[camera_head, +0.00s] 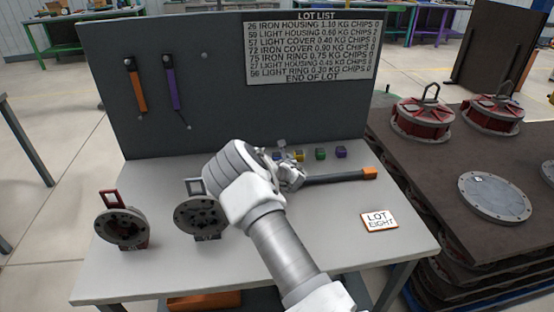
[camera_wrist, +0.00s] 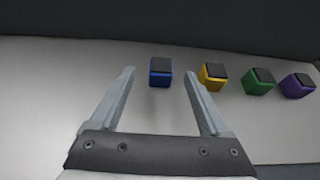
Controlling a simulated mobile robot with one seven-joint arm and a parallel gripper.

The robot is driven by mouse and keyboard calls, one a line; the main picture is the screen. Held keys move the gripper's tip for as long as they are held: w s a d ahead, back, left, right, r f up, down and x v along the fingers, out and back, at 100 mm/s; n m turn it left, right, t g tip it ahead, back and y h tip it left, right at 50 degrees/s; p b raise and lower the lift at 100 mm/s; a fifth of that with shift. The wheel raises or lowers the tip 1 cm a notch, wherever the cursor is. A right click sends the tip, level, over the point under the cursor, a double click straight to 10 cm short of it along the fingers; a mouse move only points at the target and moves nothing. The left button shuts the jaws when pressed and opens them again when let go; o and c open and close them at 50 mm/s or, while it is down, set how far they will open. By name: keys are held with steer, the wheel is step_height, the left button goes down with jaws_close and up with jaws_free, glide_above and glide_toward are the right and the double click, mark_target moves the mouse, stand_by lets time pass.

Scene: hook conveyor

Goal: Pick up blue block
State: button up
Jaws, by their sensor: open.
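The blue block (camera_wrist: 160,77) has a dark top and stands on the table near the back panel. In the wrist view it appears centred between the fingertips of my gripper (camera_wrist: 160,74), with a gap on each side. My gripper is open and empty, and I cannot tell whether the block is at fingertip depth or beyond. In the head view my gripper (camera_head: 290,174) is over the back middle of the table, and the blue block (camera_head: 277,156) is mostly hidden behind it.
Yellow (camera_wrist: 211,76), green (camera_wrist: 258,83) and purple (camera_wrist: 297,87) blocks stand in a row to the right. A hammer-like tool with an orange end (camera_head: 370,173) lies near my gripper. Two round housings (camera_head: 122,228) (camera_head: 197,214) stand left. The panel (camera_head: 210,100) rises behind.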

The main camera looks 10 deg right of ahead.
mark_target(277, 155)
steer(key=shift+x, duration=2.1)
steer(key=shift+d+f, duration=0.1)
steer(key=shift+d, duration=0.05)
jaws_close()
